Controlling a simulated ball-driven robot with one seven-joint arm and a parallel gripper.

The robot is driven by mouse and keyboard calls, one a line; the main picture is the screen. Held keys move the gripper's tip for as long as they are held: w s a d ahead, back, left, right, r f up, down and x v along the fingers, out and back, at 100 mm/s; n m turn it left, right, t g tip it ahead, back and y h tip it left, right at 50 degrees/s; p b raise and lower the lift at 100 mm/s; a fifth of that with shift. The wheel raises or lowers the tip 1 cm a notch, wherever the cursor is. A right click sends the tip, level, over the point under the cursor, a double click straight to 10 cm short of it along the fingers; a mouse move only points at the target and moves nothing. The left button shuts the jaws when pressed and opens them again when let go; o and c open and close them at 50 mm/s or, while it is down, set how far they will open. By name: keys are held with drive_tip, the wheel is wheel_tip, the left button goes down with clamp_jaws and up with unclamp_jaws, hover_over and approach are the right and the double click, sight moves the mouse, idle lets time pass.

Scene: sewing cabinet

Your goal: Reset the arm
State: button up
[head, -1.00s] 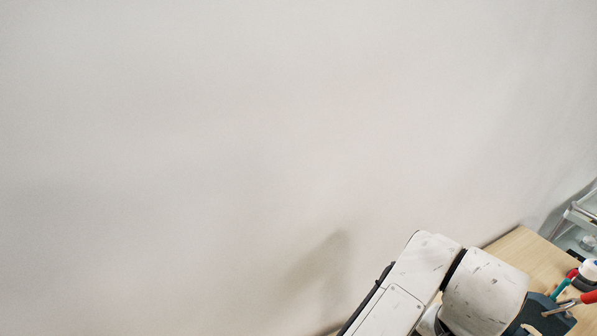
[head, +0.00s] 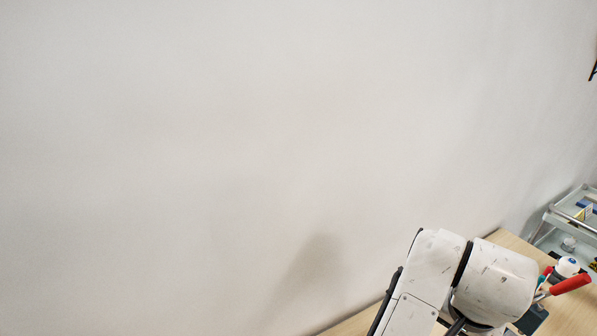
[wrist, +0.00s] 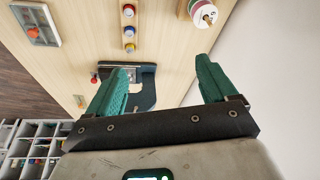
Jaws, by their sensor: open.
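My gripper (wrist: 162,66) shows in the wrist view, with its two green fingers wide apart and nothing between the tips. It is above a light wooden tabletop (wrist: 85,45). A dark blue-grey object (wrist: 148,92) lies on the table beyond the left finger, which partly hides it. In the head view my white arm is at the lower right, over the table (head: 575,318). The gripper itself is hidden or out of frame there.
A red-handled tool (head: 570,284) and a white round item (head: 567,266) are on the table's right side. A glass-shelved cart (head: 570,215) stands beyond. The wrist view shows small spools (wrist: 129,30), a small tray (wrist: 36,23) and a grey compartment organizer (wrist: 32,140). A bare wall (head: 250,130) fills the head view.

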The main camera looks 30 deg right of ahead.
drive_tip(key=w+d+r+n+t+h, duration=0.1)
drive_tip(key=w+d+r+n+h, duration=0.1)
drive_tip(key=w+d+n+h, duration=0.3)
drive_tip(key=s+a+f+n+y, duration=0.2)
drive_tip(key=s+a+f+n, duration=0.1)
drive_tip(key=s+a+f, duration=0.1)
drive_tip(key=s+a+f+n+g+y, duration=0.1)
drive_tip(key=s+a+f+n+y, duration=0.2)
drive_tip(key=s+a+f, duration=0.2)
drive_tip(key=s+a+f+n+y, duration=0.2)
drive_tip(key=s+a+f, duration=0.2)
drive_tip(key=a+f, duration=0.3)
drive_tip(key=shift+s+a+f+n+g+y, duration=0.1)
drive_tip(key=shift+a+f+n+y, duration=0.05)
drive_tip(key=shift+f, duration=0.6)
drive_tip(key=shift+s+a+f+n+g+y, duration=0.1)
drive_tip(key=shift+s+f, duration=0.05)
drive_tip(key=shift+f, duration=0.55)
drive_tip(key=shift+s+a+f+n+g+y, duration=0.1)
drive_tip(key=shift+a+f+n+y, duration=0.05)
drive_tip(key=shift+f, duration=0.6)
